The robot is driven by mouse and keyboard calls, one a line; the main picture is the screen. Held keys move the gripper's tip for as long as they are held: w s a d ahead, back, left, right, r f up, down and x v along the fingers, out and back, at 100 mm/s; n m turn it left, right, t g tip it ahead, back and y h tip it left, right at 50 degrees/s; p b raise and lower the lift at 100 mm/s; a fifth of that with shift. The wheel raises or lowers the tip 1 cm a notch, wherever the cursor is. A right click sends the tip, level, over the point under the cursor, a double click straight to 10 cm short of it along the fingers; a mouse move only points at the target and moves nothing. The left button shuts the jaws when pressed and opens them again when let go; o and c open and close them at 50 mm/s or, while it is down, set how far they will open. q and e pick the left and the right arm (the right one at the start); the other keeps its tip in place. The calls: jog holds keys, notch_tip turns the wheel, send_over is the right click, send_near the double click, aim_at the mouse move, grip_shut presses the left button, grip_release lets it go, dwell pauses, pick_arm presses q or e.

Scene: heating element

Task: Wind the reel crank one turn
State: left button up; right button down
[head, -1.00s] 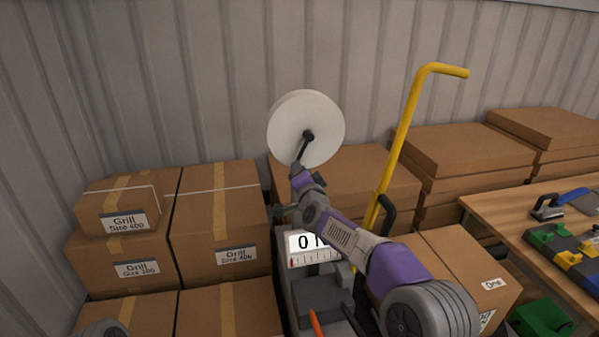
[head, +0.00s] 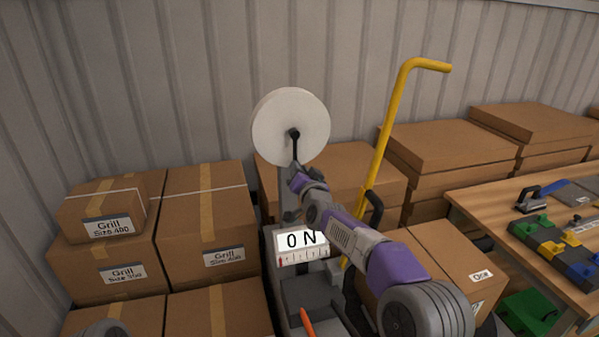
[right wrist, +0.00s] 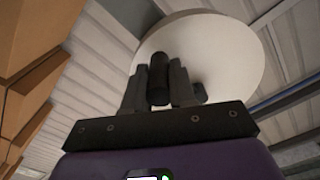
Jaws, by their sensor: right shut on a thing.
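The white reel disc (head: 283,112) stands upright on a grey machine in the head view, and it fills the upper middle of the right wrist view (right wrist: 222,48). Its dark crank (head: 295,148) hangs almost straight down from the hub. My right gripper (right wrist: 158,82) is shut on the dark crank handle (right wrist: 158,72), which sits between its two fingers. In the head view the gripper is small and partly merges with the crank's lower end. My left gripper is not seen.
A panel reading "0 N" (head: 301,239) with a scale is below the reel. Cardboard boxes (head: 200,205) stand at left. A wooden table (head: 480,203) with tools is at right.

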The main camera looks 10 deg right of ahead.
jog(key=shift+f, duration=0.1)
jog(key=c, duration=0.9)
grip_release()
jog(key=shift+s, duration=0.15)
jog(key=shift+s+d+b, duration=0.15)
jog(key=shift+s, duration=1.05)
jog(key=shift+s+d+b, duration=0.1)
jog(key=shift+s+d, duration=0.1)
jog(key=shift+s, duration=1)
jog(key=shift+s+d+b, duration=0.15)
jog(key=shift+s, duration=1.05)
